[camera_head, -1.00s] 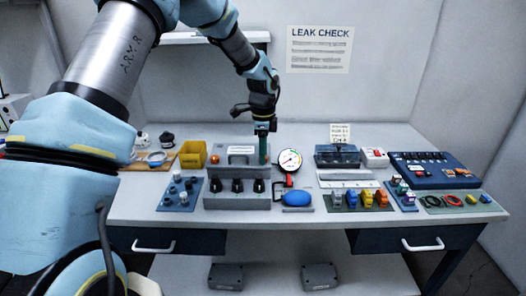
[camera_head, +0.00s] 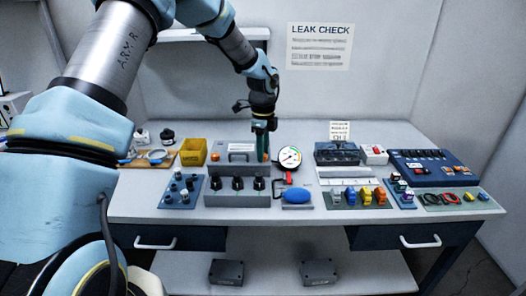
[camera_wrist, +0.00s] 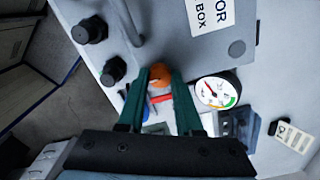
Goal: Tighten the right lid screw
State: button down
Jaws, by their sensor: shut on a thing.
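The grey sensor box (camera_head: 240,158) stands on the bench, with a white label and handle on its lid. My gripper (camera_head: 265,156) points down at the right end of the lid. In the wrist view its green fingers (camera_wrist: 161,76) stand on either side of an orange round screw head (camera_wrist: 160,84), the right lid screw, and are shut on it. The fingers partly hide this screw. The left lid screw, an orange knob (camera_head: 215,157), shows uncovered at the lid's left end.
A round gauge (camera_head: 289,157) stands close to the right of my gripper, with a red fitting and blue bulb (camera_head: 297,196) before it. A grey block with black knobs (camera_head: 238,196) is in front of the box. A yellow bin (camera_head: 193,153) stands left.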

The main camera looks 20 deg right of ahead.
jog(key=c, duration=0.6)
grip_release()
notch_tip(320, 180, up, 11)
jog(key=b, duration=0.2)
jog(key=shift+f+b, duration=0.1)
jog(key=shift+b, duration=0.25)
jog(key=shift+a, duration=0.15)
